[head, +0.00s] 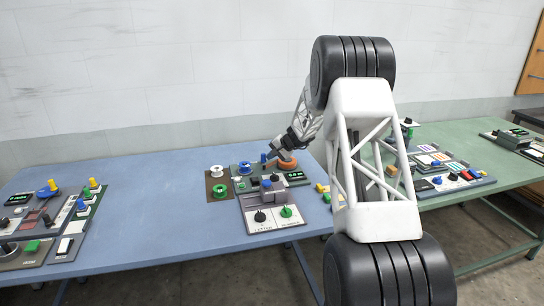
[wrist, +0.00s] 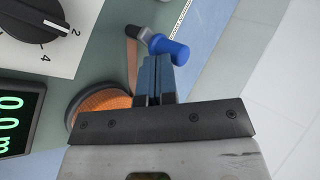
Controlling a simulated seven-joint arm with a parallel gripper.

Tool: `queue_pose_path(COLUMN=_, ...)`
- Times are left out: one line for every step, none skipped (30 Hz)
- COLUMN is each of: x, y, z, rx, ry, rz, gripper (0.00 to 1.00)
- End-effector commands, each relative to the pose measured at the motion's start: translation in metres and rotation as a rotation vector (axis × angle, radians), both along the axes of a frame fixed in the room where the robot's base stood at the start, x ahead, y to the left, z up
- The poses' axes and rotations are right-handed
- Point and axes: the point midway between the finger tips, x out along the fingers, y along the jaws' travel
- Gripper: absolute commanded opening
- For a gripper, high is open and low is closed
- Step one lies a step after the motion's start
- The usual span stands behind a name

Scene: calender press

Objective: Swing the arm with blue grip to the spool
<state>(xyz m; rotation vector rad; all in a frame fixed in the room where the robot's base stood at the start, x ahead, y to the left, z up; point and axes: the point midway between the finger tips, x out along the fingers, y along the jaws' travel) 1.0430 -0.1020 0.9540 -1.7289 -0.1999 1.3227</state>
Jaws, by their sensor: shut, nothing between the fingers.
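The arm with the blue grip (wrist: 172,48) shows at the top middle of the wrist view: a short grey metal crank ending in a rounded blue handle. In the head view a small blue grip (head: 264,158) stands on the middle panel. My gripper (wrist: 155,60) is shut and empty, its fingertips close beside the blue grip; I cannot tell whether they touch. It reaches down over the panel in the head view (head: 273,158). An orange round spool-like piece (wrist: 98,104) lies left of my fingers, partly hidden by the gripper body; a brownish strip runs from it towards the crank.
A black knob (wrist: 38,18) and a green-lit display (wrist: 15,118) lie left of my gripper. White (head: 217,170) and green (head: 220,191) spools sit on a brown board. More control panels (head: 45,225) stand far left and on the green table (head: 485,200). Blue tabletop (head: 150,210) is clear between panels.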

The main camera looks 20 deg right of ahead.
Motion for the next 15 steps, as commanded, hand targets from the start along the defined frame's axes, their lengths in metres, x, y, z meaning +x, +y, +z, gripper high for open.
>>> queue_pose_path(x=-0.001, y=0.002, z=0.0, rx=0.0, ry=-0.001, rz=-0.018, gripper=0.0)
queue_pose_path(x=-0.001, y=0.003, z=0.001, rx=0.0, ry=-0.002, rz=-0.031, gripper=0.0)
queue_pose_path(x=-0.001, y=0.005, z=0.001, rx=-0.001, ry=-0.001, rz=-0.049, gripper=0.0)
queue_pose_path(x=-0.002, y=0.005, z=0.0, rx=-0.001, ry=-0.001, rz=-0.063, gripper=0.0)
queue_pose_path(x=-0.002, y=0.007, z=0.0, rx=0.0, ry=0.0, rz=-0.076, gripper=0.0)
queue_pose_path(x=-0.002, y=0.008, z=0.0, rx=0.0, ry=-0.001, rz=-0.096, gripper=0.0)
queue_pose_path(x=-0.002, y=0.009, z=0.0, rx=-0.001, ry=-0.001, rz=-0.108, gripper=0.0)
queue_pose_path(x=-0.003, y=0.009, z=0.0, rx=0.0, ry=0.0, rz=-0.118, gripper=0.0)
queue_pose_path(x=-0.003, y=0.01, z=0.0, rx=0.0, ry=0.0, rz=-0.115, gripper=0.0)
queue_pose_path(x=-0.003, y=0.011, z=0.0, rx=-0.001, ry=-0.001, rz=-0.115, gripper=0.0)
queue_pose_path(x=-0.003, y=0.012, z=0.0, rx=0.0, ry=-0.001, rz=-0.114, gripper=0.0)
queue_pose_path(x=-0.003, y=0.013, z=0.0, rx=0.0, ry=-0.001, rz=-0.114, gripper=0.0)
queue_pose_path(x=-0.003, y=0.014, z=0.0, rx=-0.001, ry=-0.001, rz=-0.113, gripper=0.0)
queue_pose_path(x=-0.003, y=0.015, z=0.0, rx=-0.001, ry=-0.001, rz=-0.113, gripper=0.0)
queue_pose_path(x=-0.003, y=0.016, z=0.0, rx=0.0, ry=-0.001, rz=-0.114, gripper=0.0)
